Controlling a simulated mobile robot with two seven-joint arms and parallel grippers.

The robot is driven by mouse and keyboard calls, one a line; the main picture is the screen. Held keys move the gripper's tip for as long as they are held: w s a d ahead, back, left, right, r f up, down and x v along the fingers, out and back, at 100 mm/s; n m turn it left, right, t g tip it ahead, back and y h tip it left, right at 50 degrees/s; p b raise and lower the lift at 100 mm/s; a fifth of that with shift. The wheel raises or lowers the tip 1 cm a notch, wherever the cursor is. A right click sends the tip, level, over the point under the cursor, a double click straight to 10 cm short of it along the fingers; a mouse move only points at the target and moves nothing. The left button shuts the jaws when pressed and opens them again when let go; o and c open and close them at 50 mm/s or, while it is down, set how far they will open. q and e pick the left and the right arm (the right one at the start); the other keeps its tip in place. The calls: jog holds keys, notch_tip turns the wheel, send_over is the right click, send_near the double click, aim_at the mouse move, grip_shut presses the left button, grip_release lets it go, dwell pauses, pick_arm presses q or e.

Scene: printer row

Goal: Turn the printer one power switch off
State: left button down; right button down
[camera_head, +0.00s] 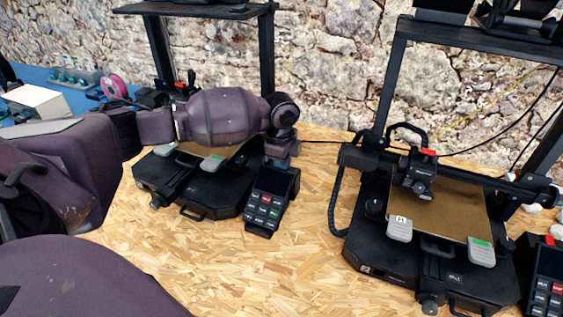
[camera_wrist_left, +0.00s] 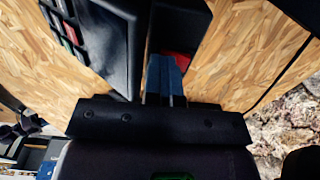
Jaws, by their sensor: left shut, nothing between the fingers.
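The left printer (camera_head: 215,185) is black and stands behind my left arm, which hides much of it. Its control unit (camera_head: 270,197), with red, white and green keys, stands at its front right and also shows in the wrist view (camera_wrist_left: 103,45). My left gripper (camera_head: 281,161) points down just behind this unit. In the wrist view its blue fingertips (camera_wrist_left: 165,72) are together with nothing between them, beside a red switch (camera_wrist_left: 182,60) on a black housing. The fingers partly cover the switch; I cannot tell its position or whether they touch it. My right gripper is not in view.
A second black printer (camera_head: 440,235) stands at the right with its own control unit (camera_head: 545,285). The wooden tabletop (camera_head: 270,275) is bare between and in front of the printers. A stone wall (camera_head: 335,60) rises behind. A pink spool (camera_head: 114,86) lies at the far left.

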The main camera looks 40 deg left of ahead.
pick_arm(q)
jog(key=shift+w+r, duration=0.1)
jog(key=shift+w, duration=0.05)
jog(key=shift+w+a+r, duration=0.2)
jog(key=shift+w+r, duration=0.1)
jog(key=shift+w, duration=0.05)
jog(key=shift+w+r, duration=0.1)
jog(key=shift+r, duration=0.1)
